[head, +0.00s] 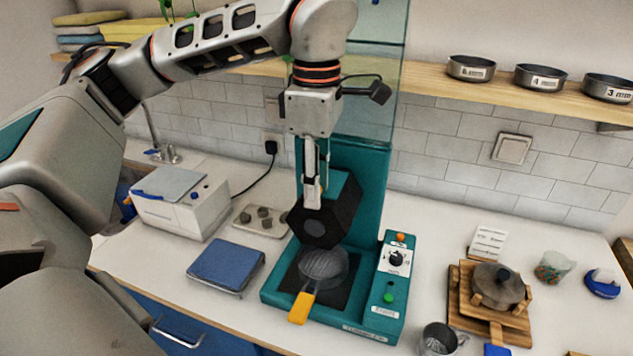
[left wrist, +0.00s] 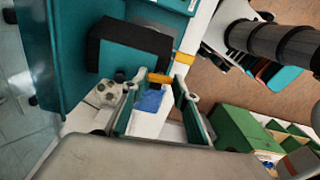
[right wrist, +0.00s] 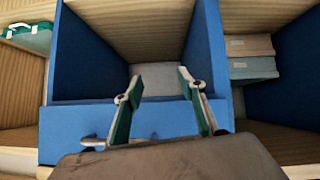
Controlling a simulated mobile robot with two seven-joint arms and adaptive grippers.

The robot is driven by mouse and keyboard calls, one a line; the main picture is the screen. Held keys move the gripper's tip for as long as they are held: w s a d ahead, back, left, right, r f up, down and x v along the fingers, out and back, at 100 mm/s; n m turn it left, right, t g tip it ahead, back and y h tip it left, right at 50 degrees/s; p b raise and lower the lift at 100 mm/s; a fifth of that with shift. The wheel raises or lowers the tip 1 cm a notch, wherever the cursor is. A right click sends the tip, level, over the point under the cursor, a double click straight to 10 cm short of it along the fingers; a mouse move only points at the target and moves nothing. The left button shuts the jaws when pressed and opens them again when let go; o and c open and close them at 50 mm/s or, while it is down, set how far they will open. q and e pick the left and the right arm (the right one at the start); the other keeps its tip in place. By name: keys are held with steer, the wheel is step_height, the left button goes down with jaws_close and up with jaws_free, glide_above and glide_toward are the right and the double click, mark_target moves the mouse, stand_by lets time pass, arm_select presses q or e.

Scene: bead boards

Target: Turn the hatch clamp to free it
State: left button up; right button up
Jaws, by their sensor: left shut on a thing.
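A teal bench press (head: 371,210) with a black block-shaped head (head: 320,228) stands on the counter. My left gripper (head: 312,193) reaches down in front of the head. In the left wrist view its fingers (left wrist: 155,90) sit either side of a small orange piece (left wrist: 160,78), beside the black block (left wrist: 130,45); I take them to be shut on it. Whether this piece is the hatch clamp I cannot tell. Below the head lies a round grey plate (head: 323,265) with a yellow handle (head: 301,307). My right gripper (right wrist: 160,92) is open and empty before a blue cabinet opening.
A control box (head: 394,262) with a dial and buttons sits at the press's right. A white box (head: 180,208), a blue pad (head: 226,266) and a small tray (head: 260,229) stand left. A wooden stand (head: 464,303) and metal cup (head: 438,340) are right.

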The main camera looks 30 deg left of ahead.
arm_select(q)
steer(key=n, duration=0.4)
steer(key=shift+n, duration=1)
steer(key=n+b, duration=0.1)
steer(key=n, duration=0.2)
steer(key=shift+n, duration=0.3)
steer(key=n, duration=0.2)
steer(key=shift+n+b, duration=0.3)
steer(key=n, duration=0.3)
steer(key=shift+b, duration=0.35)
steer(key=shift+n, duration=0.7)
arm_select(e)
steer(key=shift+w+a+r+t+y, duration=0.2)
steer(key=shift+w+a, duration=0.15)
steer(key=shift+a, duration=0.2)
steer(key=shift+w+a+r+t+y, duration=0.1)
steer(key=shift+w+a+r+y, duration=0.1)
steer(key=shift+w+a, duration=0.25)
steer(key=shift+s+f, duration=0.25)
steer(key=shift+f, duration=0.1)
